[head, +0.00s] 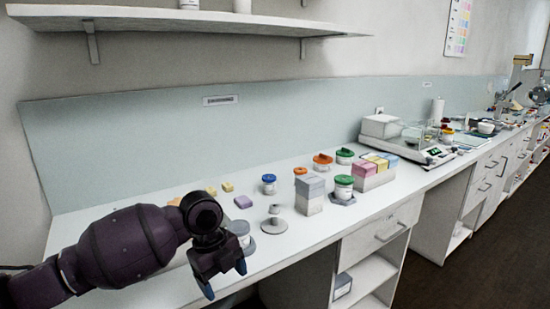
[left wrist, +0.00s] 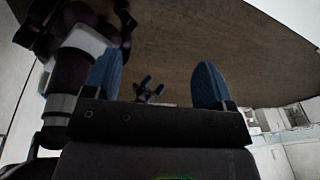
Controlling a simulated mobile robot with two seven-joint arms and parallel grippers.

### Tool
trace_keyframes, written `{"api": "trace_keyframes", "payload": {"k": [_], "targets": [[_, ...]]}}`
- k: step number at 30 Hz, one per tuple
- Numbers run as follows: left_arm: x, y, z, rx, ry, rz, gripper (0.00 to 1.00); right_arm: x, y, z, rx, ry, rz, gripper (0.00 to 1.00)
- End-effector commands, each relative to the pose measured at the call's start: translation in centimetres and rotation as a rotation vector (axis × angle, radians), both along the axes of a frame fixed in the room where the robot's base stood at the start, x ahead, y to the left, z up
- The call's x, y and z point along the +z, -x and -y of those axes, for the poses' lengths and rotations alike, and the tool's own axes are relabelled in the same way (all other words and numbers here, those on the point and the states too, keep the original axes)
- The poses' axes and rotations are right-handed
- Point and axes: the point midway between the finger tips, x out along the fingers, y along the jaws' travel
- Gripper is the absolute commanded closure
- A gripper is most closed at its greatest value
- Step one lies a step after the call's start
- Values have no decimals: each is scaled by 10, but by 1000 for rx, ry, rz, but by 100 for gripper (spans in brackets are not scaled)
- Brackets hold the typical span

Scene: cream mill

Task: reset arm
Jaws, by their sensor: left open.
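My left gripper (head: 224,277) is open with nothing between its blue fingers. It hangs at the front edge of the white counter (head: 312,237), at the end of my dark purple left arm. In the left wrist view its two blue fingers (left wrist: 157,82) stand apart, with brown floor behind them. A small dark shape with blue tips (left wrist: 150,88) shows far off between the fingers; it looks like my other gripper, too small to judge. The right arm does not show in the head view.
Near the gripper on the counter are a grey weight-like piece (head: 274,222), a blue-lidded jar (head: 269,184), a grey box stack (head: 310,194) and a green-lidded jar (head: 343,188). A balance (head: 415,146) stands farther right. A shelf (head: 190,20) hangs above. Dark floor (head: 470,260) is clear at right.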

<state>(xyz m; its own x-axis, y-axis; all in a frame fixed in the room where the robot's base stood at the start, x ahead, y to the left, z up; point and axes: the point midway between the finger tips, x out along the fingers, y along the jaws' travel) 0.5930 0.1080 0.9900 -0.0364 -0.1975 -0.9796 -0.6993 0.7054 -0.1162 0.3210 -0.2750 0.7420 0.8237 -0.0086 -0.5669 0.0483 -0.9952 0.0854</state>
Motion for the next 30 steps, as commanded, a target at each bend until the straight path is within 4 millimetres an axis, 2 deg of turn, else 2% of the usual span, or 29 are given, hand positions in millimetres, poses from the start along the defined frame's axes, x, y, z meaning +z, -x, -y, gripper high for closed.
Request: {"api": "trace_keyframes", "payload": {"k": [9,17,23,30], "targets": [[-80,26,21,333,217,17,23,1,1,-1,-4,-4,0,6],[-131,51,25,667,403,18,23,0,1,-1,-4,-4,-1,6],[-165,73,13,948,539,21,23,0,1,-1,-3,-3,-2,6],[-198,106,-18,1291,684,41,23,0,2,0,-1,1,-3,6]]}}
